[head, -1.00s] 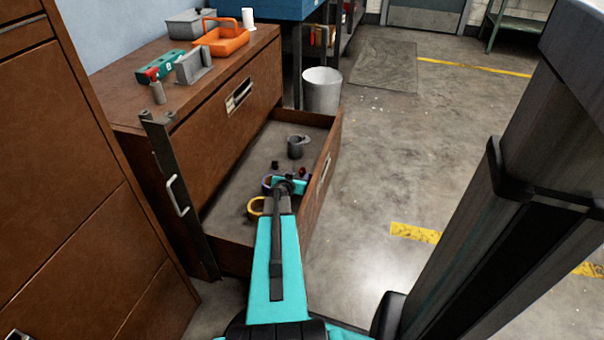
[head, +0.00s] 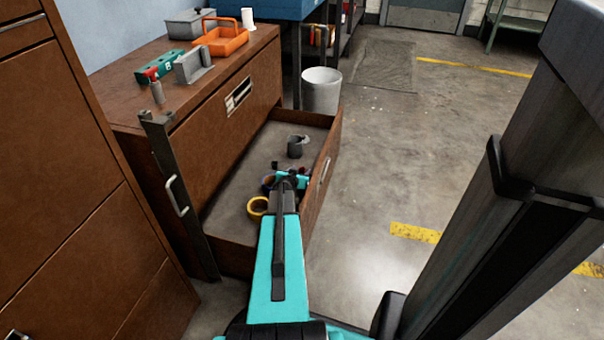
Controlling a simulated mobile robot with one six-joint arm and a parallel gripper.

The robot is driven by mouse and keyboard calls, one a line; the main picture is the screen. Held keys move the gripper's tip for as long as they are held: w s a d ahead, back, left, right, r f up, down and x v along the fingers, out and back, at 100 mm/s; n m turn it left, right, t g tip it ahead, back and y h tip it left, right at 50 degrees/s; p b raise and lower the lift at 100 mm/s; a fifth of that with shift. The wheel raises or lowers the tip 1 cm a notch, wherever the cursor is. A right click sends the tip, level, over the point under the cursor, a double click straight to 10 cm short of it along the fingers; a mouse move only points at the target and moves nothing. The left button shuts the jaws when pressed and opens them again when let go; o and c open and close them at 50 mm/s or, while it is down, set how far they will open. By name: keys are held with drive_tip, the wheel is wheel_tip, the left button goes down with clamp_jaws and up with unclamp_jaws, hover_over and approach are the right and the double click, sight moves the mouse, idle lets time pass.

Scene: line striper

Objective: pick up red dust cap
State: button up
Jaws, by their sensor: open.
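The red dust cap (head: 304,171) shows only as a tiny dark red spot in the open drawer, close to the drawer's front panel. My gripper (head: 291,171) is over the drawer floor, right beside the cap. My wrist hides most of the jaws and part of the cap. The jaws are open, and I see nothing held between them. Whether a finger touches the cap is too small to tell.
The open drawer (head: 236,207) also holds a grey cup (head: 295,151), a yellow tape roll (head: 257,207) and a dark roll partly behind my wrist. An orange tray (head: 222,46) and other items stand on the cabinet top. A white bin (head: 321,97) stands beyond.

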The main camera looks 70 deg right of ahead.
drive_tip(key=shift+d+f, duration=0.1)
drive_tip(key=shift+d, duration=0.05)
drive_tip(key=shift+c, duration=0.2)
idle(0.3)
drive_tip(key=c, duration=1.1)
